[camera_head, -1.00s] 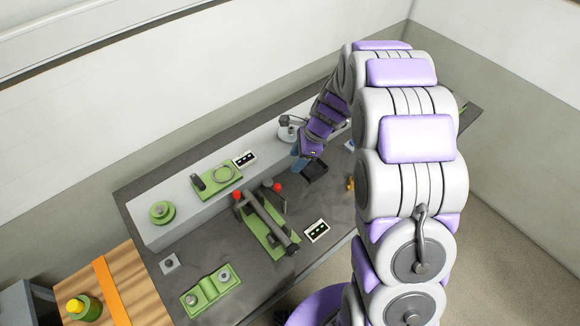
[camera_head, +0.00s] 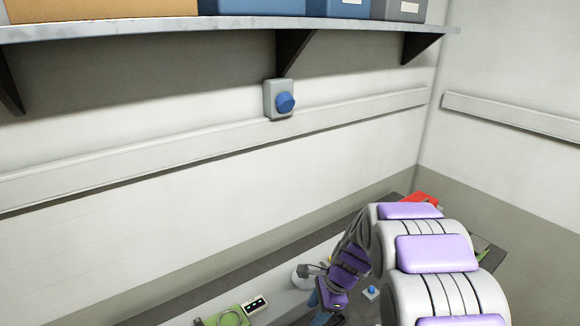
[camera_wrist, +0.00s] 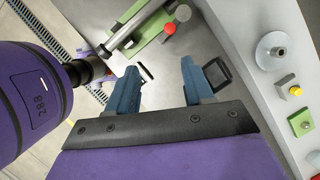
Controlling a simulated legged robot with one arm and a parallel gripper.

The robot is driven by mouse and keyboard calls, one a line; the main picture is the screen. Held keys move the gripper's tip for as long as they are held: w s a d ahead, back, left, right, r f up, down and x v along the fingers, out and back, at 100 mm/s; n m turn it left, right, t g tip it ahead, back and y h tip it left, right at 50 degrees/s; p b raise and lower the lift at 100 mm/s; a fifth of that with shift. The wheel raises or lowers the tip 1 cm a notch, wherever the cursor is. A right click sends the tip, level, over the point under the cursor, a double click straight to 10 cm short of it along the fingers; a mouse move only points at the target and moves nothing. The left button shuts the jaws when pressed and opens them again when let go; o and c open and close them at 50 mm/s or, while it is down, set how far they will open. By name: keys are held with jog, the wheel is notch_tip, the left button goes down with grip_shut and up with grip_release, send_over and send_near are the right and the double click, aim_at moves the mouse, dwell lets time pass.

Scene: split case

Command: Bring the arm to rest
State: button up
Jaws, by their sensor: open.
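My arm (camera_head: 430,252) arches over the workbench at the lower right of the head view. My gripper (camera_wrist: 158,72) is open in the wrist view, its two blue-grey fingers spread apart with nothing between them. It also shows in the head view (camera_head: 324,308), at the bottom edge and partly cut off. A small black square tray (camera_wrist: 217,74) lies just beside the right finger in the wrist view; whether they touch I cannot tell.
A green lever fixture (camera_wrist: 150,24) with a red knob (camera_wrist: 169,29) stands beyond the fingers. A grey ledge (camera_wrist: 262,75) runs along the right. In the head view, a shelf (camera_head: 150,27) and a blue-knobbed wall box (camera_head: 270,99) are above the bench.

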jog(key=s+d+n+g+h+b, duration=0.1)
jog(key=s+n+b, duration=0.5)
jog(key=s, duration=1.1)
jog(key=s+d+n+h+b, duration=0.3)
jog(key=s+d+n+b, duration=0.2)
jog(key=s+n, duration=0.6)
jog(key=s+b, duration=0.1)
jog(key=s, duration=0.5)
jog(key=shift+d+f+g+b, duration=0.15)
jog(key=shift+g+b, duration=0.15)
jog(key=shift+g, duration=0.1)
